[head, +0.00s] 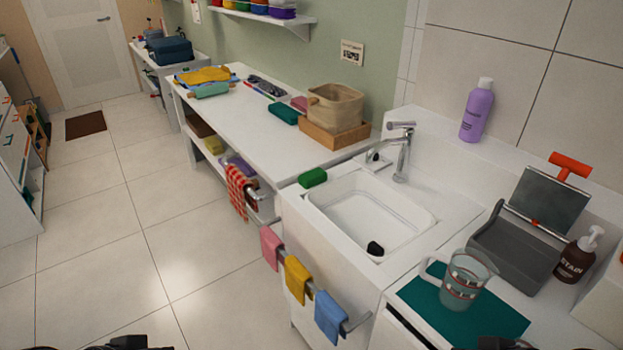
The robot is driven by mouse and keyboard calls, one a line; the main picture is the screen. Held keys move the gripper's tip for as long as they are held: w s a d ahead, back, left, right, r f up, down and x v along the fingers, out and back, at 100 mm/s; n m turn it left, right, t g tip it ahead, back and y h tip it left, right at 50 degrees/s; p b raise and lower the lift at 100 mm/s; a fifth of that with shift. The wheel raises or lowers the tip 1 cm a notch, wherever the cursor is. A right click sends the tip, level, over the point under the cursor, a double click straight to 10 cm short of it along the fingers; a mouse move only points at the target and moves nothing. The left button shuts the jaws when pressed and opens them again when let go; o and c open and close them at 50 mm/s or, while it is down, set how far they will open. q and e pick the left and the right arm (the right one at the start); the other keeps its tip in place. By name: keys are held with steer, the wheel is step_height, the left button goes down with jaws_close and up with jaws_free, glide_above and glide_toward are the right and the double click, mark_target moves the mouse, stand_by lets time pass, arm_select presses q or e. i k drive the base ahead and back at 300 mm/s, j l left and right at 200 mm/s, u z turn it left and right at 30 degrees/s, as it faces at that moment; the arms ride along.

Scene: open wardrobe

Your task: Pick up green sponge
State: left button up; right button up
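A bright green sponge (312,178) lies on the left back rim of the white sink (327,221), beside the basin. It is clear of both my grippers. Only the dark top of my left gripper (130,343) shows at the bottom edge, over the floor at left. Only the dark top of my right gripper (505,343) shows at the bottom edge, near the teal mat. The fingers of both are cut off by the frame.
A faucet (403,152) stands behind the basin, and a small black object (375,248) lies inside. Pink, yellow and blue cloths hang on a front rail (355,322). A clear pitcher (464,280) stands on the teal mat (420,297). The floor at left is open.

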mark_target(310, 179)
steer(key=z, duration=0.25)
steer(key=i+j+z, duration=0.35)
steer(key=j+z, duration=0.2)
steer(key=i+j+z, duration=0.25)
steer(key=k+j, duration=0.1)
